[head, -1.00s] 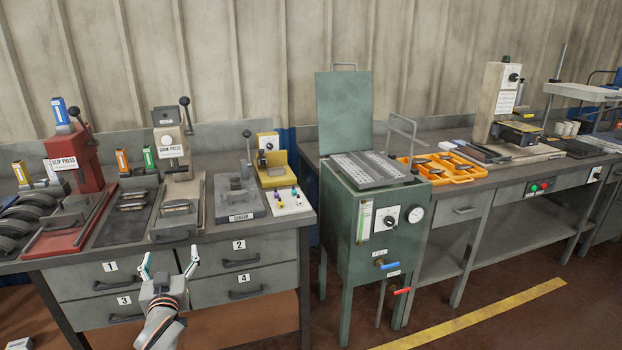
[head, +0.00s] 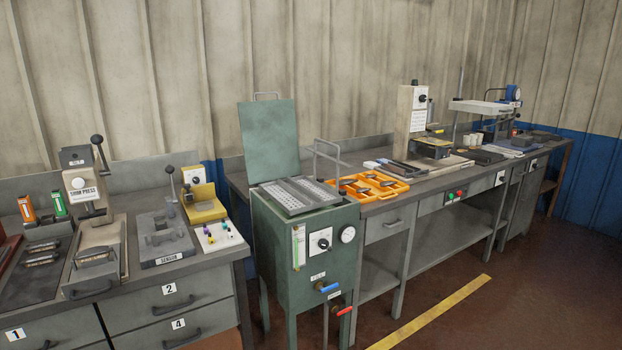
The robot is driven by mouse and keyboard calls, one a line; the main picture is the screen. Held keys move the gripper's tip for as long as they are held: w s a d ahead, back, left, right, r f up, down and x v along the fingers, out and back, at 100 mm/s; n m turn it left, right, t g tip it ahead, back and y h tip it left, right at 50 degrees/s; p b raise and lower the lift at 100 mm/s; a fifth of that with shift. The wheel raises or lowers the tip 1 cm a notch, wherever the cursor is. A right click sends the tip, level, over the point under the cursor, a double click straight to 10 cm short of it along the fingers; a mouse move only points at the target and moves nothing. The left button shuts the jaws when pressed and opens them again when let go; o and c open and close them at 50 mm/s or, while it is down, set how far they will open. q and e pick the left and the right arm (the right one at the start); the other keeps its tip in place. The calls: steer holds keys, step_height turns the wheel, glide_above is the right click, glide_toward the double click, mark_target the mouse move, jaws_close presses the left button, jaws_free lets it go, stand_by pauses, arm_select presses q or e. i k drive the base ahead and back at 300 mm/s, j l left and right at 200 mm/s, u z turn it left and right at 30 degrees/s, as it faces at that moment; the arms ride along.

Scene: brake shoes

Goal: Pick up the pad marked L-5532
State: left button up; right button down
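No pad with a readable L-5532 mark shows in the head view; any lettering on small parts is too small to read. An orange tray (head: 391,193) on the right-hand bench holds several dark parts, which may be pads. Small metal parts lie on a dark mat (head: 30,285) at the far left, by the press. Neither of my grippers is in view.
A green cabinet (head: 334,270) with an open lid (head: 268,140), gauge and valve handles stands between the left bench (head: 185,318) and the long right bench (head: 383,228). A press labelled with lettering (head: 84,190) stands on the left bench. Red-brown floor with a yellow stripe (head: 432,315) is clear in front.

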mark_target(91, 254)
steer(key=u, duration=1.3)
steer(key=i+l, duration=0.15)
steer(key=l, duration=0.15)
steer(key=i+l+u, duration=0.15)
steer(key=i+l, duration=0.15)
steer(key=l, duration=0.25)
steer(key=i+l+u, duration=0.15)
steer(key=l, duration=0.15)
